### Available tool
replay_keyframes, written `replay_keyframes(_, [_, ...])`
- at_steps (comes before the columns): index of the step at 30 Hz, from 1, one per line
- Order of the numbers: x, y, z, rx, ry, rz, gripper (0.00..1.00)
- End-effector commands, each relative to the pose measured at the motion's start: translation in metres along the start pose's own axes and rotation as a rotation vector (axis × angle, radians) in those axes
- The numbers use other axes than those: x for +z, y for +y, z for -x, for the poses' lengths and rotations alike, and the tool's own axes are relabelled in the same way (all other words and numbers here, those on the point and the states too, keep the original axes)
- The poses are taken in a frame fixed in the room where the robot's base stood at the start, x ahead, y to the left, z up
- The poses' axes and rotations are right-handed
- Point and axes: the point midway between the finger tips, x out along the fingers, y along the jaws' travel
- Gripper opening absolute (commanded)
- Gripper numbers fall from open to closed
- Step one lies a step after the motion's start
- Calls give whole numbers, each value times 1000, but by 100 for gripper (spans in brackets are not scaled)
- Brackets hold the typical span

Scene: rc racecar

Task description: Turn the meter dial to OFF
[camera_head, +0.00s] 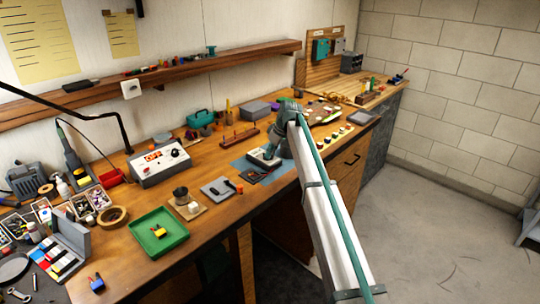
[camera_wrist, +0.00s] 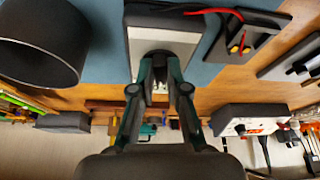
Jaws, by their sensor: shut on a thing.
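The meter (camera_head: 257,161) is a dark box with a pale face, lying on a blue mat (camera_head: 240,166) on the workbench. In the wrist view the meter (camera_wrist: 165,42) lies directly beyond my fingertips. My gripper (camera_head: 270,154) reaches down over the meter's face. In the wrist view my gripper (camera_wrist: 160,72) has its two fingers close together, shut on a small dark part at the meter that I take to be the dial. The fingers hide most of the dial, and its setting cannot be read.
A black piece with red leads (camera_wrist: 238,38) lies beside the meter. A grey power supply (camera_head: 160,163) with an orange display stands to the left. A green tray (camera_head: 137,244) is nearer the front edge. A wooden rack (camera_head: 238,139) stands behind the mat.

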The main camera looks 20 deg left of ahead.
Motion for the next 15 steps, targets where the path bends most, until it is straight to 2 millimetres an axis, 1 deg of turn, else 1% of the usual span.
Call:
replay_keyframes(1, [0,3,-1,-16,0,39,0])
replay_keyframes(6, [-1,5,-1,-77,0,185,0])
replay_keyframes(15, [-2,8,-1,-161,-1,390,0])
